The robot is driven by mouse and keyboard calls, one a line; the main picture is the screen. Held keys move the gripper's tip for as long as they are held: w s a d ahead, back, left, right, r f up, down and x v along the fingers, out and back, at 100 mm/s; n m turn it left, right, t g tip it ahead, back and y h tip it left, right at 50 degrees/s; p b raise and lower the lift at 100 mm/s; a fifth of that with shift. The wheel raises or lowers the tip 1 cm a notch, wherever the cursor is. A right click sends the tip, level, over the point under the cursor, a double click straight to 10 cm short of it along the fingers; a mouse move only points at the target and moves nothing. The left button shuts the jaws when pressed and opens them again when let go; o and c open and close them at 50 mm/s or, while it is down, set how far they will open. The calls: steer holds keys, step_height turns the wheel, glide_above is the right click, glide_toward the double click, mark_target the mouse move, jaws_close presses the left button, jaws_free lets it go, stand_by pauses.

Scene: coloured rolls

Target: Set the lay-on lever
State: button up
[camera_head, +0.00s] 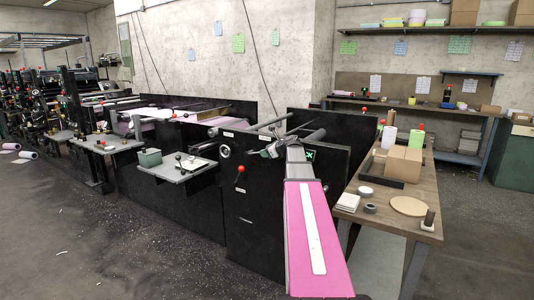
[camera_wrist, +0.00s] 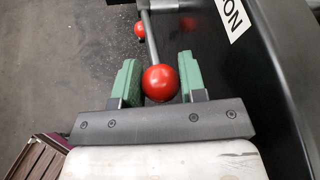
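A lever with a red ball knob (camera_wrist: 160,83) and a grey rod shows in the wrist view. The knob sits between the two green fingers of my gripper (camera_wrist: 158,66). The fingers are apart, with a visible gap on each side of the knob. A second red ball (camera_wrist: 139,29) shows farther off, beyond the fingers. A red-knobbed lever (camera_head: 240,170) stands on that panel's front face. I cannot tell which knob in the wrist view it matches.
A wooden bench (camera_head: 427,196) with boxes stands at right.

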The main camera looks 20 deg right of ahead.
steer(key=o, duration=0.3)
steer(key=shift+o, duration=0.2)
steer(key=v, duration=1.1)
steer(key=shift+f, duration=0.15)
steer(key=s+a+f+n+g+h, duration=0.1)
steer(key=s+a+f+n+g, duration=0.25)
steer(key=a+f+n, duration=0.45)
steer(key=s+a+f+n+g, duration=0.35)
steer(key=a+f, duration=0.55)
steer(key=f, duration=0.4)
steer(key=s+a+f+n+g+h, duration=0.2)
steer(key=s+a+f+n, duration=0.3)
steer(key=s+f+n, duration=0.3)
steer(key=s+a+f+n+g+h, duration=0.2)
steer(key=s+a+f+n+g, duration=0.1)
steer(key=s+a+f+n, duration=0.3)
steer(key=s+f+n, duration=0.1)
steer(key=s+n, duration=0.1)
steer(key=s, duration=0.1)
steer(key=shift+s+f+h, duration=0.25)
steer(key=shift+f+h, duration=0.15)
